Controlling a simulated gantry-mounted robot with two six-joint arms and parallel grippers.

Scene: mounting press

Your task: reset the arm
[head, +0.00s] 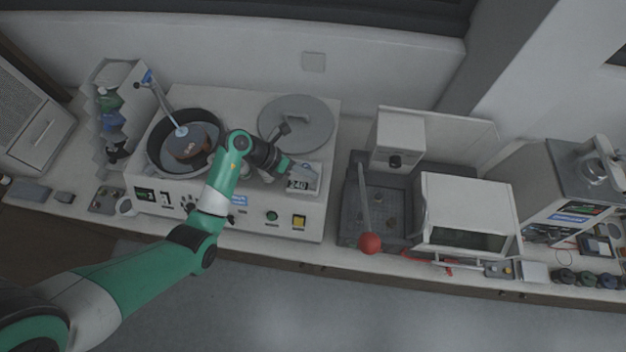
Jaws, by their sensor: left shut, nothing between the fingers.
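My left arm, green with grey and dark joints, reaches in from the lower left across the front of the white polishing machine (280,226). My left gripper (286,166) is above the machine's top, between the round dark bowl (158,138) on the left and the grey round lid (310,122) at the back right. The gripper is shut and empty. A small white unit with a display reading 240 (302,181) sits close by its tip. The fingertips are small and partly hidden. My right gripper is not in view.
A grey press with a red-knobbed lever (370,243) and a white box with a dark window (466,212) stand to the right. A bottle rack (108,75) stands at the left. The floor (340,310) in front of the bench is clear.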

